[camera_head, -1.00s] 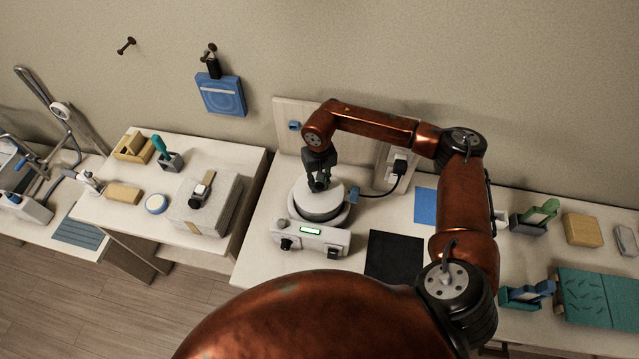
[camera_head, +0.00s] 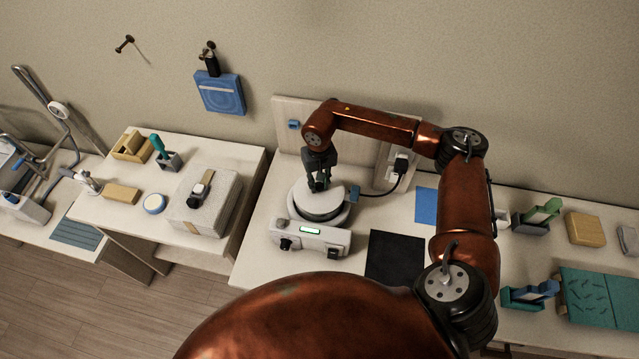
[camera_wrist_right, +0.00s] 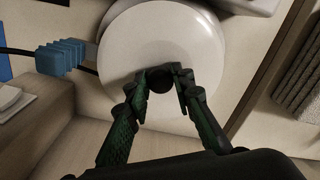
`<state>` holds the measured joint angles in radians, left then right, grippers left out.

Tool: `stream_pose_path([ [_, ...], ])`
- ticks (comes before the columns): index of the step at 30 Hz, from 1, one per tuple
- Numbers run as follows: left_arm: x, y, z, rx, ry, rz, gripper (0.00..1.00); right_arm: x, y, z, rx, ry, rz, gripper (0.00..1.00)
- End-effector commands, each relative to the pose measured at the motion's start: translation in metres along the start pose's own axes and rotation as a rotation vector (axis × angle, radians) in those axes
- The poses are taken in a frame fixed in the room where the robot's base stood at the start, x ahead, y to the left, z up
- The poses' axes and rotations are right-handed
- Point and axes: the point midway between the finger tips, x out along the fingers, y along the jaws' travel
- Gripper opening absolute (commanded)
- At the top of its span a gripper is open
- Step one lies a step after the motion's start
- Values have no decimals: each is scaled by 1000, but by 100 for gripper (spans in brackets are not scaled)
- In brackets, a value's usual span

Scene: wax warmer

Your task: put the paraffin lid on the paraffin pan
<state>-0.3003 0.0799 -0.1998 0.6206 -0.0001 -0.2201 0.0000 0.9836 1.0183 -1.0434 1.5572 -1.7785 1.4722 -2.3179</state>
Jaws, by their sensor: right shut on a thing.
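The white round paraffin lid (camera_head: 331,193) sits over the paraffin pan (camera_head: 322,215) of the warmer, whose dark rim shows below the lid in the head view. In the right wrist view the lid (camera_wrist_right: 160,45) is a smooth white disc with a dark round knob (camera_wrist_right: 160,80). My right gripper (camera_head: 319,187) points down at the lid, and its fingers (camera_wrist_right: 160,86) are shut on the knob. Whether the lid is fully seated all round is hard to tell. My left gripper is not in view.
The warmer's control box (camera_head: 310,238) has a lit green display at the front.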

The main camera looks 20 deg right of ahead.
Motion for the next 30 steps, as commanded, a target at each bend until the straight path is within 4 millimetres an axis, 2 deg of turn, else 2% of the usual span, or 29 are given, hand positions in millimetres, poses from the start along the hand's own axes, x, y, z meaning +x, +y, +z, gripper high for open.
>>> stream_pose_path([
  [13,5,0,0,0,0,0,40,4,0,0,0,1,0,0],
  [14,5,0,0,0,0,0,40,4,0,0,0,1,0,23],
  [15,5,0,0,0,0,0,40,4,0,0,0,1,0,25],
  [23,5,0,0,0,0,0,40,4,0,0,0,0,0,42],
  [30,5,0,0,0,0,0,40,5,0,0,0,0,0,42],
])
